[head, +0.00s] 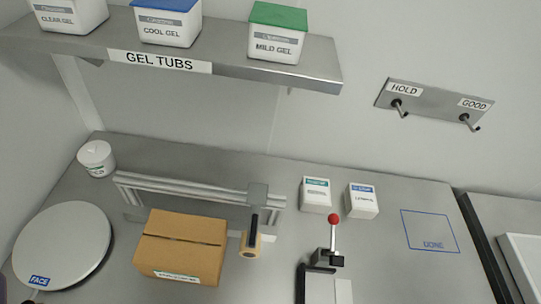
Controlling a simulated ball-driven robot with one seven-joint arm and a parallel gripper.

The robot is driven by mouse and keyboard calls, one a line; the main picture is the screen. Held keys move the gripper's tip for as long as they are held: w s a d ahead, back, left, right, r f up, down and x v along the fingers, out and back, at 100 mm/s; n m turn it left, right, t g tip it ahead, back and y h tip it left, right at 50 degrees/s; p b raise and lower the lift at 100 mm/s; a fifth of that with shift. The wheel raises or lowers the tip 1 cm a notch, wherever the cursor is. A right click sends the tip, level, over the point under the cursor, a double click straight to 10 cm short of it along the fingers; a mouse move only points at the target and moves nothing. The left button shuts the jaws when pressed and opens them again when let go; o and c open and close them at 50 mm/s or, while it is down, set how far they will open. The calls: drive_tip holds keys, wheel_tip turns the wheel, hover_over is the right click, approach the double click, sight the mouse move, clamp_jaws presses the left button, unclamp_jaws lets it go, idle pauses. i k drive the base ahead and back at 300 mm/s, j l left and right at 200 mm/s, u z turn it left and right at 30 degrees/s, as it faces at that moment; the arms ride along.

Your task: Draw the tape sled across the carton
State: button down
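The tape sled (257,200) is a grey block with a dark upright part and a tan roll at its lower front. It sits at the right end of a silver double rail (190,193). The closed brown carton (183,243) stands on the steel bench in front of the rail, just left of the sled. A dark seam runs across the carton's top, and a label is on its lower front edge. I cannot tell whether the roll touches the carton. My gripper is not visible in the head view.
A round plate marked FACE (62,245) and a white tub (96,158) are left. Two small boxes (316,194) and a red-knobbed lever (333,240) are right, before an empty blue-outlined DONE square (430,231). A gel tub shelf (230,62) overhangs the back.

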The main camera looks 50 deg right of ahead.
sight(251, 239)
drive_tip(key=k+l+z, duration=0.15)
drive_tip(key=k, duration=0.3)
drive_tip(key=k+l+z, duration=0.1)
drive_tip(key=k, duration=0.3)
drive_tip(key=k+l+z, duration=0.15)
drive_tip(key=k, duration=0.3)
drive_tip(key=i+l, duration=0.1)
drive_tip(key=i, duration=0.55)
drive_tip(key=i+l+u, duration=0.1)
drive_tip(key=i, duration=0.5)
